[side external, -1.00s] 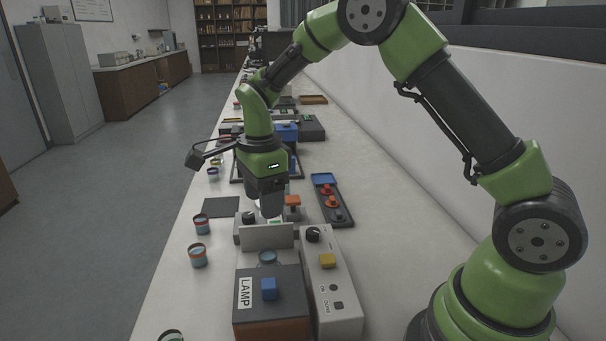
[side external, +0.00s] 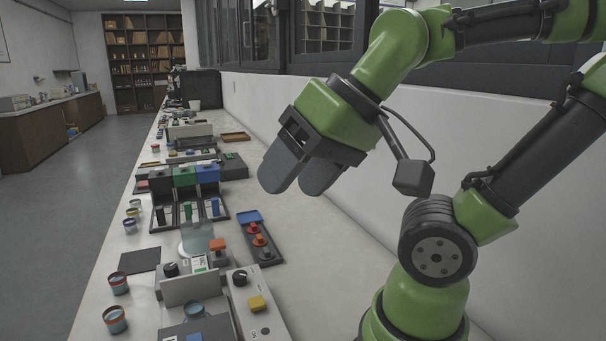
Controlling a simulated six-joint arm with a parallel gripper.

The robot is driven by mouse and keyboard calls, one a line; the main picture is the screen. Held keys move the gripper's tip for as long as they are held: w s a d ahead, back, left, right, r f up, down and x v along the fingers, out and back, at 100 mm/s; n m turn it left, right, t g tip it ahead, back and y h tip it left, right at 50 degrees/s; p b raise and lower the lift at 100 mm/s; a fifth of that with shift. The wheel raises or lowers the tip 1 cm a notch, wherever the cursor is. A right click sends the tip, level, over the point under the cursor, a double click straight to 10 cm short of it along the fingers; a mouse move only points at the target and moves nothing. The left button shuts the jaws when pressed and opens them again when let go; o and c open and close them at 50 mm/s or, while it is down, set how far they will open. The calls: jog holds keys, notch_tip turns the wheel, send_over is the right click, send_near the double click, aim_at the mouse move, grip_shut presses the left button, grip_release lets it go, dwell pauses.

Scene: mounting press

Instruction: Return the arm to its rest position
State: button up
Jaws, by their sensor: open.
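My gripper (side external: 300,190) is raised in the air at the upper middle of the side external view, to the right of the bench equipment. Its two grey fingers point down and to the left and stand apart, with nothing between them. My green arm is folded back toward its base at the right. The mounting press (side external: 192,280) seems to be the grey unit with a pale upright plate at the lower middle, well below and left of the fingers. An orange-topped part (side external: 218,246) sits at its back.
Black, green and blue bins (side external: 184,177) stand farther back. Small cups (side external: 115,320) line the left edge. A white wall bounds the right.

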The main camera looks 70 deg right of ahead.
jog(key=shift+s+f+n, duration=0.1)
jog(key=shift+s+n, duration=0.2)
jog(key=shift+w, duration=0.1)
jog(key=shift+c, duration=0.5)
dwell(1.6)
